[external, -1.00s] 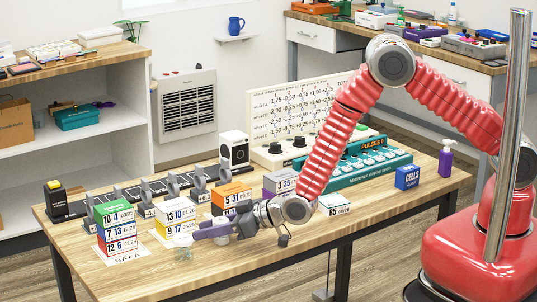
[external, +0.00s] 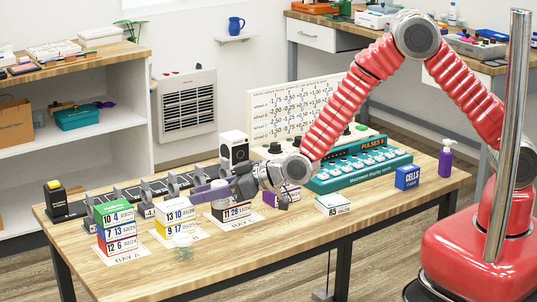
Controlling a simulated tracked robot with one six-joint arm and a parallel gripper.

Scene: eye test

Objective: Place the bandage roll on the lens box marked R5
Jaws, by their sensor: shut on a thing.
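My gripper (external: 208,193), with purple fingers, is over the tabletop near the right-hand stack of lens boxes. It is shut on a small pale roll, which seems to be the bandage roll (external: 219,204); the fingers partly cover it. To the left stand a box reading 13 10 (external: 178,215) on another box, and a stack topped by a green-topped box reading 10 4 (external: 114,213). I cannot read an R5 mark on any box.
A clear, spindly object (external: 183,240) stands in front of the stacks. A rail of lens holders (external: 145,188) runs behind them. A teal instrument (external: 358,172), a white card or box reading 85 (external: 333,204) and a blue CELLS box (external: 407,177) lie right. The front right tabletop is clear.

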